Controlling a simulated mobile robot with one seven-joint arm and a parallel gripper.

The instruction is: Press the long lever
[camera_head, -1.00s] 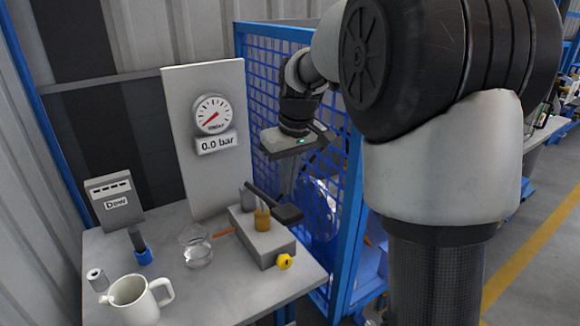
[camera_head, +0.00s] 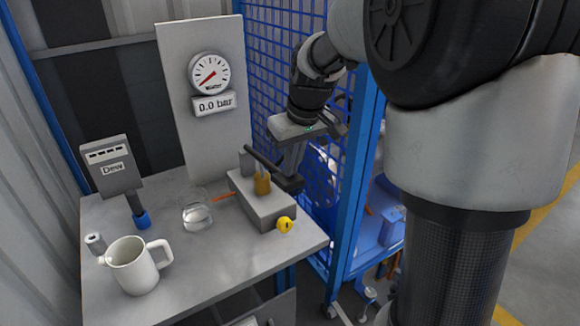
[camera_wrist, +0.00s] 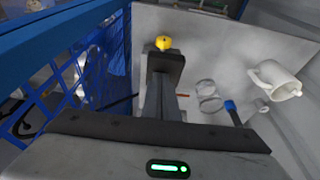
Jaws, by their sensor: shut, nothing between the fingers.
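The long lever (camera_head: 262,166) is a black bar with a wide dark pad at its near right end. It rises above a grey pump block (camera_head: 262,208) with an amber-coloured post. My gripper (camera_head: 290,173) is shut and empty, pointing down just over the pad. I cannot tell whether the fingertips touch it. In the wrist view the dark lever pad (camera_wrist: 167,63) shows at the tips of my gripper (camera_wrist: 160,84), and part of the lever is hidden.
A yellow knob (camera_head: 285,225) sits at the block's near end. A glass (camera_head: 196,212), a white mug (camera_head: 135,264) and a grey "Dew" instrument (camera_head: 110,167) stand to the left on the table (camera_head: 215,268). A blue mesh fence (camera_head: 275,75) stands close behind my gripper.

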